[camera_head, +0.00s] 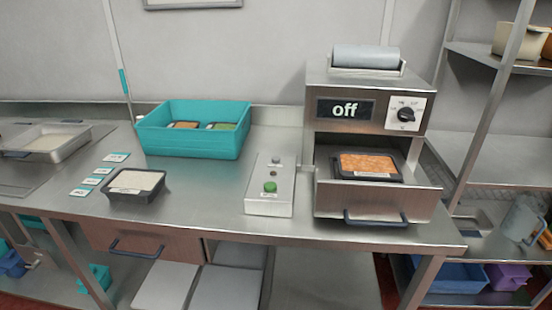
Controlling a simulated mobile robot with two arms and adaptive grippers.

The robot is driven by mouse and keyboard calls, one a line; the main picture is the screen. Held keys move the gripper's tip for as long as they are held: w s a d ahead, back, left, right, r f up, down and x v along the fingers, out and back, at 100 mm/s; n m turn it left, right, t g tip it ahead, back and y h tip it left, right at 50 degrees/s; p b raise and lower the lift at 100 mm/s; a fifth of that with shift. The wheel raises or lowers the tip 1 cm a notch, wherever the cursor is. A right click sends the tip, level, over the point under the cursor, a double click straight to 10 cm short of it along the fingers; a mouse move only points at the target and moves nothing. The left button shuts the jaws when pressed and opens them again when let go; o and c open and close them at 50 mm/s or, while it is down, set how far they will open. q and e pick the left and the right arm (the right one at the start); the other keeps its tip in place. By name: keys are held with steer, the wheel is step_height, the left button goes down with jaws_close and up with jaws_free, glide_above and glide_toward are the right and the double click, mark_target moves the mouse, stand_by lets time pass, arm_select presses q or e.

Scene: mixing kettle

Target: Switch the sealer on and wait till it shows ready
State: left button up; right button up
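The sealer (318,142) is a steel machine at the right of the counter. Its display (345,109) reads "off". A black knob (405,115) on a white dial plate sits right of the display. Its drawer (375,205) is pulled out, with a blue handle in front, and holds a black tray of orange food (368,166). A roll of film (366,57) lies on top. A control box (270,205) with a green button (270,187) and smaller round parts above it stands left of the sealer. Neither of my grippers is in view.
A teal crate (195,148) with filled trays stands at the back. A black tray of pale food (135,184) and several labels (102,171) lie on the counter's left. A steel pan (42,143) is far left. Shelves (500,170) stand right.

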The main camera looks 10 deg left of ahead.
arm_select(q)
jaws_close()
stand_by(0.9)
